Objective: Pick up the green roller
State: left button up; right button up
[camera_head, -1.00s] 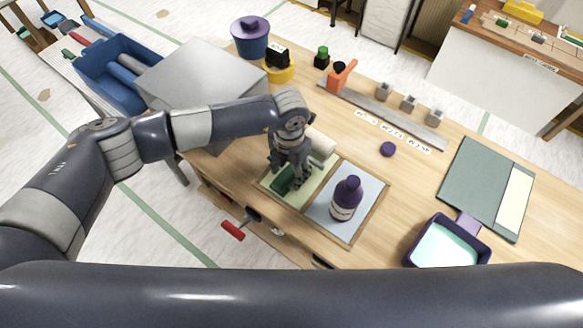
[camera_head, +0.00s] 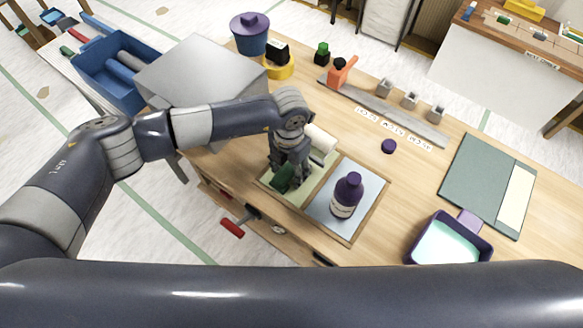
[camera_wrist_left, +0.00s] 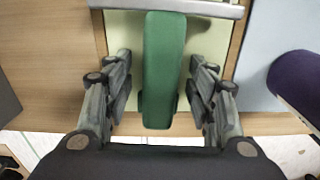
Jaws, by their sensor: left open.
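The green roller's handle (camera_wrist_left: 164,70) stands between the two fingers of my left gripper (camera_wrist_left: 162,85) in the left wrist view, with a gap on each side. In the head view the green handle (camera_head: 284,179) shows just below my left gripper (camera_head: 289,172), over the pale green half of a wood-framed tray (camera_head: 297,196). The roller's whitish cylinder (camera_head: 321,144) lies at the far end, partly hidden by the gripper. My left gripper is open. My right gripper is not in view.
A purple bottle (camera_head: 346,194) stands upright on the tray's blue half, right of the roller. A grey box (camera_head: 195,75) stands behind my left arm. A purple paint tray (camera_head: 447,243) and a green board (camera_head: 487,184) lie to the right. The table middle is mostly clear.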

aim_at(290, 167)
pick_arm(q)
grip_shut()
dwell(0.3)
jog(key=shift+r+p, duration=0.5)
jog(key=shift+p, duration=0.15)
notch_tip(290, 167, up, 9)
jog(key=b, duration=0.2)
jog(key=shift+f+b, duration=0.1)
jog(key=shift+b, duration=0.2)
jog(key=shift+r, duration=0.4)
